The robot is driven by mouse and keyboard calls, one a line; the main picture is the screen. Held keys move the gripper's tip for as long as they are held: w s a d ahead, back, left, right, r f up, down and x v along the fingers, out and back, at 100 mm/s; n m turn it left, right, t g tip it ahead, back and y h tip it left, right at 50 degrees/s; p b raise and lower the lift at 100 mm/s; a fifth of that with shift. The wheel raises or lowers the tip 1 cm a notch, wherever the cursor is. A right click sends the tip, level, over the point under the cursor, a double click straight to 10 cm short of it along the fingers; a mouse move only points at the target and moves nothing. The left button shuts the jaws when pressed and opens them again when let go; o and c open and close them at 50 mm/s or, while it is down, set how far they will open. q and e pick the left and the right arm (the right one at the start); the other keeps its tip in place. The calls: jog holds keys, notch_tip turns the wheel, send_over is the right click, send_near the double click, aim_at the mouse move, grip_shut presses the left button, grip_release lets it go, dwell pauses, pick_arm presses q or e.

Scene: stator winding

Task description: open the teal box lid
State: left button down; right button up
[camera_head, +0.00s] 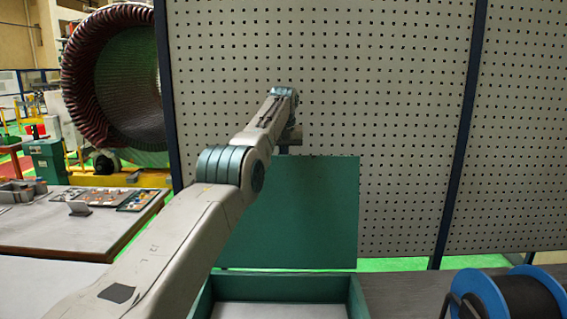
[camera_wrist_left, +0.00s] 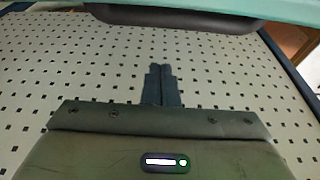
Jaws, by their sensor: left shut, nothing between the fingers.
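The teal box (camera_head: 280,283) sits at the bottom centre of the head view, with a pale inside showing. Its teal lid (camera_head: 305,210) stands upright at the back of the box, so the box is open. My left arm reaches across in front of the lid's left part. Its wrist end is by the lid's top edge, and the fingers there are too small to make out. In the left wrist view my left gripper (camera_wrist_left: 160,72) is shut and empty, with its fingers together. My right gripper is in neither view.
A perforated panel (camera_head: 400,110) with dark posts stands behind the lid. A blue-flanged spool (camera_head: 527,298) is at the lower right, on the dark table. A side table (camera_head: 60,235) with small parts is at the left, and a large wound stator (camera_head: 85,80) stands behind it.

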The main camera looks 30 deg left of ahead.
aim_at(283, 160)
pick_arm(q)
jog(key=shift+s+d+r+b, duration=0.1)
jog(key=shift+s+d+b, duration=0.15)
jog(key=shift+s+b, duration=0.35)
jog(key=shift+s+d+b, duration=0.3)
jog(key=shift+s+b, duration=0.2)
jog(key=shift+s, duration=0.1)
jog(key=shift+s+d+r+b, duration=0.1)
jog(key=shift+s+d+b, duration=0.15)
jog(key=shift+s+b, duration=0.35)
